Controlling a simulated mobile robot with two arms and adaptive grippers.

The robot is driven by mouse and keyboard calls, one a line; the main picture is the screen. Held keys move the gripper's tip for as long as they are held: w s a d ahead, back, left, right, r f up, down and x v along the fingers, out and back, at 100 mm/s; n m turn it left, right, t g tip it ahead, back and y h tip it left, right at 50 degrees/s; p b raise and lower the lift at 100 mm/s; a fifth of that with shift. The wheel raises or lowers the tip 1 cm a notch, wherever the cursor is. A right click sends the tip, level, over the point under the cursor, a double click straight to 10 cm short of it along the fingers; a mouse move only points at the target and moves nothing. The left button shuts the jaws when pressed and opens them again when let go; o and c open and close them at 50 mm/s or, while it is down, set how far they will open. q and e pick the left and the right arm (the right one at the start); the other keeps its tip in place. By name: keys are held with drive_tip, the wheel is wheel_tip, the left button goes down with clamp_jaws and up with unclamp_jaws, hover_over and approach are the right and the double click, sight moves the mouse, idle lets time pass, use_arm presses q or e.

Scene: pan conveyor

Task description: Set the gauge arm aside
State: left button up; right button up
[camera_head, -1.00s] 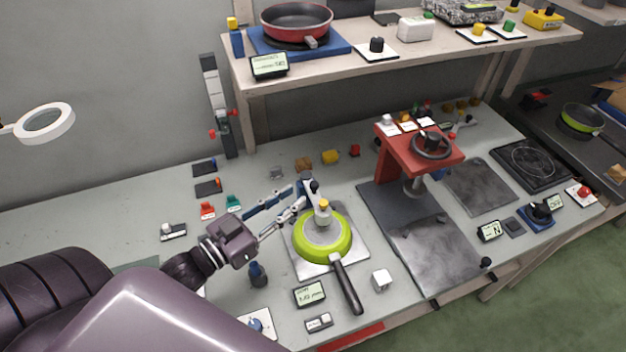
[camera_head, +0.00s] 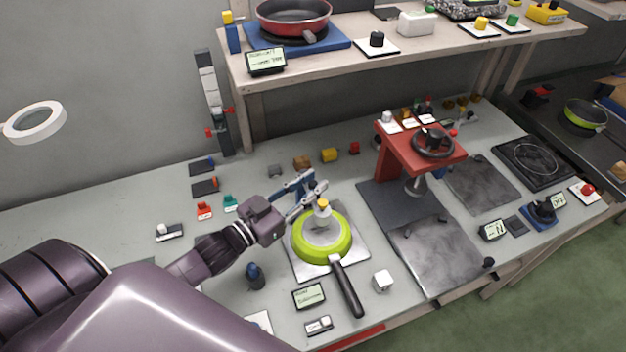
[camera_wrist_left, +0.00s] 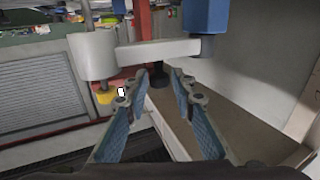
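The gauge arm (camera_wrist_left: 160,52) is a light grey bar. It joins a blue post to a pale cylinder with a yellow end. In the head view, the yellow-topped cylinder (camera_head: 322,208) stands over the green pan (camera_head: 336,250), which sits on a pale plate. My left gripper (camera_head: 309,190) is at the gauge arm and hides much of it and the post. In the left wrist view, its fingers (camera_wrist_left: 160,88) are apart, with a gap between the tips. A dark knob (camera_wrist_left: 158,78) appears between them; I cannot tell whether they touch it. My right gripper is out of view.
The red press (camera_head: 412,150) stands to the right of the pan. A dark blue peg (camera_head: 255,275) is below my left wrist, and a small display (camera_head: 309,296) and white cube (camera_head: 382,280) are near the front.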

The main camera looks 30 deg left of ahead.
use_arm(q)
drive_tip(key=shift+w+d, duration=0.2)
drive_tip(key=shift+w, duration=0.1)
clamp_jaws()
drive_tip(key=shift+a, duration=0.15)
